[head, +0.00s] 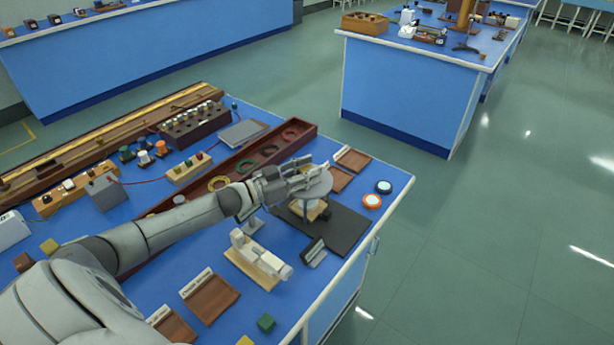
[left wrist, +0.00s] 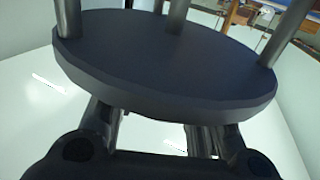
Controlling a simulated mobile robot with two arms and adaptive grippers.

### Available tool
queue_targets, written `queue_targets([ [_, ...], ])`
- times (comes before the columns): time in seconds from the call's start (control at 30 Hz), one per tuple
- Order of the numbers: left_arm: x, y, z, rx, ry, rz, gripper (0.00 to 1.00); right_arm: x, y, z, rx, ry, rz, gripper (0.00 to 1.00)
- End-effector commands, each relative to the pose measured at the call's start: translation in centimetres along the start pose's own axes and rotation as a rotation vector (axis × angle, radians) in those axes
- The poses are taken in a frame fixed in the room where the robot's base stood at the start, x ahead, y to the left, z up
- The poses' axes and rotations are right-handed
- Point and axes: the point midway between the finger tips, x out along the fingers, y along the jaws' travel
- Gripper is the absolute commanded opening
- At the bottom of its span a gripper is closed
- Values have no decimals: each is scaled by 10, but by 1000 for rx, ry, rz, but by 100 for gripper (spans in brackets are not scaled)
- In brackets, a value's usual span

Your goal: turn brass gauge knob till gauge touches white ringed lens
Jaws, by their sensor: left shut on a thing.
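The gauge is a grey round disc on legs (head: 318,184), standing over a pale block on the dark mat (head: 347,230). In the left wrist view its dark disc (left wrist: 165,65) fills the middle, with several legs running to the top edge. My left gripper (head: 300,178) is at the gauge's top, shut on its knob; the fingers hide the knob and its brass colour. I cannot tell whether a lens sits under the gauge, or whether the gauge touches one. My right gripper is out of view.
An orange-rimmed disc (head: 372,201) lies near the right table edge. A cream device on a wooden base (head: 257,262) and a small dark stand (head: 313,251) are in front. A long wooden tray with rings (head: 243,163) lies behind my arm. Brown trays lie around.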

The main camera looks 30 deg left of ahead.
Motion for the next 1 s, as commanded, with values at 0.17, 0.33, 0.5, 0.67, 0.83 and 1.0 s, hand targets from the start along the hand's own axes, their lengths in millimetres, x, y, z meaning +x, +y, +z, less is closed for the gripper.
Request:
queue_targets([
  [0.17, 1, 0, 2, 5, 4, 97, 10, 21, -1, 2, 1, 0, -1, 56],
  [0.33, 0, 1, -1, -1, 2, 129, 10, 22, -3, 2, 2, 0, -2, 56],
  [0.5, 0, 1, -1, -1, 2, 127, 10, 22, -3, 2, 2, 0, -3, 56],
  [0.67, 0, 1, -1, -1, 1, 126, 10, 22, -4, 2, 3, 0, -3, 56],
  [0.83, 0, 0, -1, -1, 1, 126, 10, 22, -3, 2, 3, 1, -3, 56],
  [1.0, 0, 0, -1, -1, 1, 125, 10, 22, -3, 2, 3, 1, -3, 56],
])
